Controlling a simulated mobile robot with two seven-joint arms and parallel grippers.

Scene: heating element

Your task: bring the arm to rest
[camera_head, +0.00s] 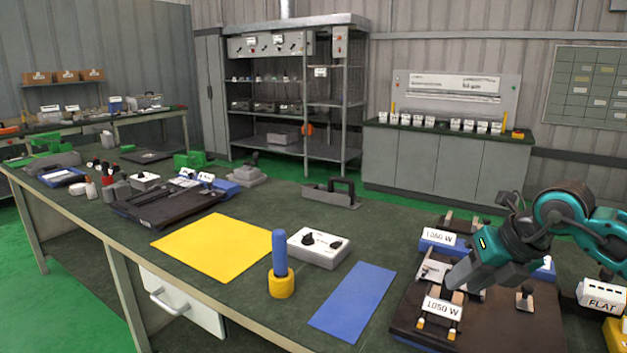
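My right gripper (456,281) is at the right of the head view, at the end of a teal arm. It points down and left over a dark fixture board (500,330) on the workbench. Its fingertips are low among the metal parts on the board, so I cannot tell whether they are open, shut or touching anything. A "1050 W" label block (442,308) stands just in front of the gripper, and another "1050 W" label (438,237) stands behind it on a blue block. My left gripper is not in view.
The green-topped workbench holds a yellow sheet (215,246), a blue sheet (353,300), a blue-handled tool in a yellow base (280,264) and a grey box (318,248). A "FLAT" block (602,297) stands at the right edge. The bench middle around the sheets is mostly clear.

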